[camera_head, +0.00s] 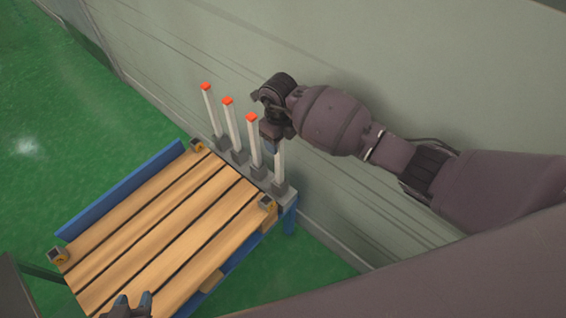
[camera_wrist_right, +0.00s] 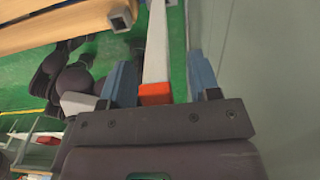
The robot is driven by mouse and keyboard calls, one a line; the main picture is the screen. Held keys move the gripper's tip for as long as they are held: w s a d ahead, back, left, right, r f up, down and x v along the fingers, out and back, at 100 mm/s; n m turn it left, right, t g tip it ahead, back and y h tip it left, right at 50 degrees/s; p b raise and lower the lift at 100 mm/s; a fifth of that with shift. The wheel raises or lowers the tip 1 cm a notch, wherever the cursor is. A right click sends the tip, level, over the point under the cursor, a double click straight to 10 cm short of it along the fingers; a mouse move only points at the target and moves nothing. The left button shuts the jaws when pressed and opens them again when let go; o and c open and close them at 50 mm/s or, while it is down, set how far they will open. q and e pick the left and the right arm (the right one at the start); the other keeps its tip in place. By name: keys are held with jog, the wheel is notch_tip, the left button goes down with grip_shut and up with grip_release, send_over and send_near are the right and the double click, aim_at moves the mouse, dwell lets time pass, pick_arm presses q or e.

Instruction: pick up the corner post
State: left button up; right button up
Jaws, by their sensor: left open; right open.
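Several white corner posts with red tops stand upright in grey sockets along the far end of a slatted wooden pallet (camera_head: 160,222). Three of them (camera_head: 207,108), (camera_head: 232,125), (camera_head: 254,140) show their red tops in the head view. The nearest post (camera_head: 280,168) has its top hidden by my right gripper (camera_head: 274,140). In the right wrist view this post (camera_wrist_right: 156,45) lies between the blue fingers of my right gripper (camera_wrist_right: 161,75), its red end close to the palm. The fingers are open, with gaps on both sides. My left gripper (camera_head: 131,303) is open at the bottom edge, over the slats.
Small yellowish corner brackets (camera_head: 267,203) sit at the pallet corners. A blue rail (camera_head: 120,190) runs along the pallet's left side. A grey-green wall (camera_head: 350,60) stands close behind the posts and right arm. Green floor (camera_head: 60,110) is clear at left.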

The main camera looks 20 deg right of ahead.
jog(key=shift+a+f, duration=0.1)
jog(key=shift+f, duration=0.05)
grip_shut()
dwell(0.4)
